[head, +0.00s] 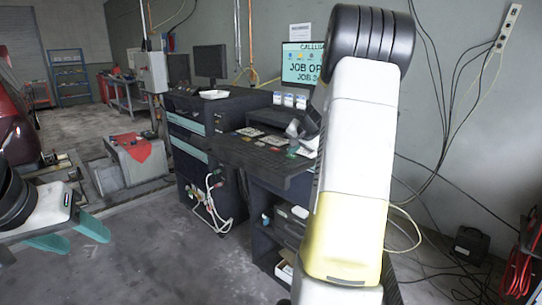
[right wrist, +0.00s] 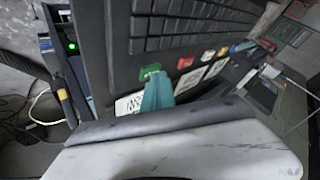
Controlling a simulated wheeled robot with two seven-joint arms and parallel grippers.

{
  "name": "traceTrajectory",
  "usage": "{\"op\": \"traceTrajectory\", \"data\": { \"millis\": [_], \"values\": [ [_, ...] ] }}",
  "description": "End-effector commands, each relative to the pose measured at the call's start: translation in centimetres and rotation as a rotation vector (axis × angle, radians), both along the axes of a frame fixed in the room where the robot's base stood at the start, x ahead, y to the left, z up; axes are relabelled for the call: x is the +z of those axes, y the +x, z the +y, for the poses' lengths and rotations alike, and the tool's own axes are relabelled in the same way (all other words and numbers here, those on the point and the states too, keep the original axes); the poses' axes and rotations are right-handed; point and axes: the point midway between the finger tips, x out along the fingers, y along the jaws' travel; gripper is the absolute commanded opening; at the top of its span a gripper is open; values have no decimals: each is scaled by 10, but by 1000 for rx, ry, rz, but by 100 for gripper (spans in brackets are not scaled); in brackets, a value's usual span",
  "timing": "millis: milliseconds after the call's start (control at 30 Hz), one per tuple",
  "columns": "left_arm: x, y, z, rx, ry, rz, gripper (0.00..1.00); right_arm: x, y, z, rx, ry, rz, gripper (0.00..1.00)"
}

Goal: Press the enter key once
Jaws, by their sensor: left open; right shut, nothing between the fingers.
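A dark console panel with large grey keys (right wrist: 185,28) fills the upper part of the right wrist view. My left gripper (head: 70,236) is open and empty, low at the left in the head view, far from the console.
White labelled cards (right wrist: 188,80) lie along the panel. In the head view the console desk (head: 240,152) stands against the wall below a lit monitor (head: 301,64). My right arm hides its right part. Cables (head: 208,205) hang at its front. Floor (head: 150,240) before it is clear.

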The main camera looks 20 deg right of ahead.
Motion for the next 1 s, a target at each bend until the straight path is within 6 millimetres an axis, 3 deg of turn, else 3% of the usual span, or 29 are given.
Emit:
{"op": "traceTrajectory", "data": {
  "millis": [800,1000],
  "values": [
    [0,0,0,0,0,0,53,17,0,0,1,-1,0,0],
    [0,0,0,0,0,0,53,35,1,0,2,-2,-3,0]
  ]
}}
